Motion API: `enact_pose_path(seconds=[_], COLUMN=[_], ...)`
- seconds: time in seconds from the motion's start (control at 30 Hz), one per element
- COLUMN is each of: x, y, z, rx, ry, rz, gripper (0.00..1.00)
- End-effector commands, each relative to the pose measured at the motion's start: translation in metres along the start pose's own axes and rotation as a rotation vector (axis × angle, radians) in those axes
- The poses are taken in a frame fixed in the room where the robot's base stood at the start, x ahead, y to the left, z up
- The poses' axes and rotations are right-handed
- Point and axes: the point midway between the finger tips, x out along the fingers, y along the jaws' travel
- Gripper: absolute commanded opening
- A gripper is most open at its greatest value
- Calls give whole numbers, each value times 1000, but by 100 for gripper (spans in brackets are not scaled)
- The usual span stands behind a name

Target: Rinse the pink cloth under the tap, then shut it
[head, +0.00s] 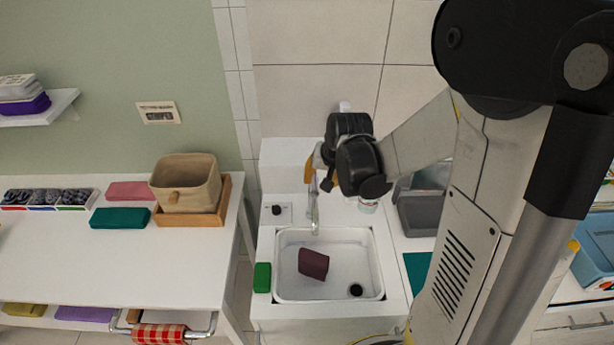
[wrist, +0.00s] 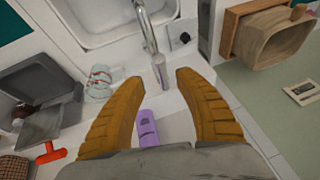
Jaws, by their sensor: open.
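A dark maroon folded cloth (head: 313,263) lies in the white sink basin (head: 378,262). A lighter pink folded cloth (head: 130,190) lies on the left table; I cannot tell which is the task's cloth. The metal tap (head: 315,212) stands behind the basin with its spout over it; running water cannot be made out. My gripper (head: 314,172) is above the tap's base, partly hidden by my wrist. In the wrist view my gripper (wrist: 158,80) is open and empty, its brown fingers either side of the tap's base (wrist: 159,70). A black knob (head: 277,210) sits left of the tap.
A green sponge (head: 262,277) lies at the sink's left edge. A glass jar (wrist: 100,80) and a grey bin (head: 418,212) stand on the tap's other side. A purple item (wrist: 148,128) shows between my fingers. A beige basket (head: 187,183) sits on the left table.

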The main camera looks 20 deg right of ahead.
Motion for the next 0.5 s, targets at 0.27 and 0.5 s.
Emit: enact_pose_path(seconds=[0.27, 0.5], x=[57, 86], y=[0, 0], z=[1, 0], rx=[-2, -1], ry=[0, 1], rz=[0, 0], gripper=[40, 40])
